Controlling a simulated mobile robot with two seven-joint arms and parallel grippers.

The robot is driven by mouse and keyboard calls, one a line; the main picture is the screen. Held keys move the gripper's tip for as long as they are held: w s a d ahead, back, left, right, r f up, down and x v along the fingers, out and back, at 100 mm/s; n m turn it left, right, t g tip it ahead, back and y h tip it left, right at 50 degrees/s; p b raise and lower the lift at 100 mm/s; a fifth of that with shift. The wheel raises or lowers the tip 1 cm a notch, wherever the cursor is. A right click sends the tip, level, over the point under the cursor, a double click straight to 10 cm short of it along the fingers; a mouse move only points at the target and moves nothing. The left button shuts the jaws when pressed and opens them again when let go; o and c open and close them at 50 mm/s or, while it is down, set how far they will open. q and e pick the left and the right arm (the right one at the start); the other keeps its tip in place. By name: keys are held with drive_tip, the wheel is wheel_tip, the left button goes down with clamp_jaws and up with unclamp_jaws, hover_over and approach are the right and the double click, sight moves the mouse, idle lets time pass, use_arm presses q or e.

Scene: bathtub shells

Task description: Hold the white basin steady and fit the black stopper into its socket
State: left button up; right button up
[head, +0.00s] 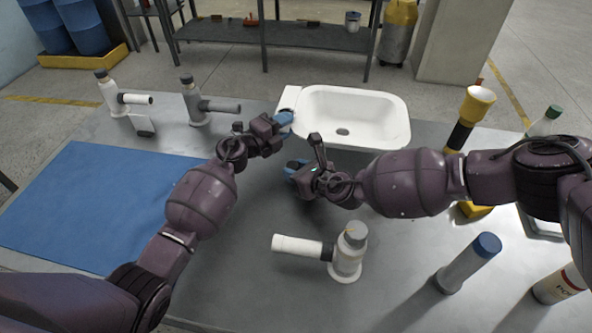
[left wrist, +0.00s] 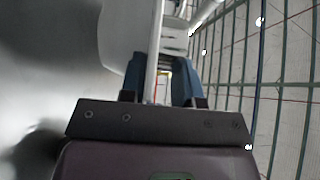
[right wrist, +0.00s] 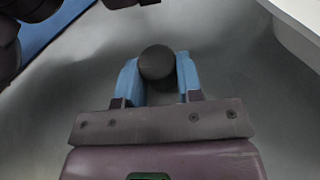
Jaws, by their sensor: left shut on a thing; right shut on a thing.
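The white basin (head: 385,104) stands on the grey table at the back middle, with a drain hole in its floor and a flat ledge at its left end. My left gripper (head: 285,119) is shut on the basin's left edge; the left wrist view shows the white wall (left wrist: 154,60) between its blue fingers (left wrist: 163,85). My right gripper (head: 293,166) is in front of the basin's left end, apart from it. It is shut on the round black stopper (right wrist: 157,62), between its blue fingers (right wrist: 159,78). The socket on the ledge is partly hidden by my left gripper.
A blue mat (head: 100,205) covers the table's left. Pipe fittings stand at the back left (head: 197,103) and at the front (head: 346,254). A blue-capped grey cylinder (head: 468,264), a yellow-topped tool (head: 470,115) and a green-capped bottle (head: 545,121) stand on the right.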

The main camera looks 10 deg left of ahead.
drive_tip(key=shift+f, duration=0.15)
drive_tip(key=o, duration=0.9)
